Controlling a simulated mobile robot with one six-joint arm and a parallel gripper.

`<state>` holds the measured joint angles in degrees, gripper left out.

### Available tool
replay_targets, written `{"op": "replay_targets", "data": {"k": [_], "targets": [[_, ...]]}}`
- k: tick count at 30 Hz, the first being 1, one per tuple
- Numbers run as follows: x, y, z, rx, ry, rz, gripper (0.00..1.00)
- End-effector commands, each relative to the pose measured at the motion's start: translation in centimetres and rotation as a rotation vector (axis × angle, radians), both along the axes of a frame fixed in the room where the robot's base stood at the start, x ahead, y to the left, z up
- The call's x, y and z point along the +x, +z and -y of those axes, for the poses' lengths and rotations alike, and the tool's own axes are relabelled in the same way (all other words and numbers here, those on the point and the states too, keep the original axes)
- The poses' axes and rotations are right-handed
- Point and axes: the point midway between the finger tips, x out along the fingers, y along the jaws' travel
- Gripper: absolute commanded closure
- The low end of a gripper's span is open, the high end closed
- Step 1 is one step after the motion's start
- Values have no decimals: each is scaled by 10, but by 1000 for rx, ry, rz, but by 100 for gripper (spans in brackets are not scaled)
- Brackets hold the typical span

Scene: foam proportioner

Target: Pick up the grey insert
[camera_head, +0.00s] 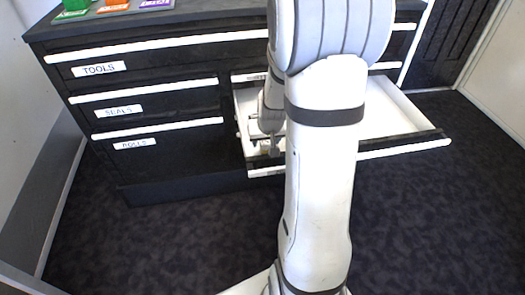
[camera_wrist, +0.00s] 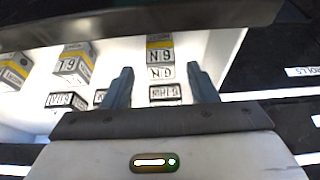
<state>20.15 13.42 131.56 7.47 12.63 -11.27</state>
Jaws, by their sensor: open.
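In the wrist view, several small grey block-like pieces with dark markings stand in a white open drawer (camera_wrist: 110,62). One block with a yellow band (camera_wrist: 160,55) lies just beyond and between my fingertips, apart from them. Similar blocks stand to the left (camera_wrist: 74,64) and at the far left edge (camera_wrist: 13,70). I cannot tell which one is the grey insert. My gripper (camera_wrist: 163,78) is open and empty, its two dark fingers spread. In the head view my gripper (camera_head: 270,148) reaches down into the drawer, and my arm hides much of its inside.
The open drawer's front (camera_head: 400,147) juts out from a dark cabinet. Shut drawers labelled TOOLS, SEALS and ROLLS (camera_head: 135,144) are to its left. Green, orange and purple items (camera_head: 113,5) stand on the cabinet top. A dark edge (camera_wrist: 130,22) crosses the top of the wrist view.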

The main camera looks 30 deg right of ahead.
Motion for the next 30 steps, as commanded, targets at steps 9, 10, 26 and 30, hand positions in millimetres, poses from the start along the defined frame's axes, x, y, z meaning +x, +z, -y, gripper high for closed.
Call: {"op": "replay_targets", "data": {"k": [9,10,26,30], "targets": [[10,-33,0,1,-1,-1,47],[10,-32,0,0,-1,0,47],[9,-32,1,1,-2,-1,82],[9,-32,1,0,-2,-1,94]]}}
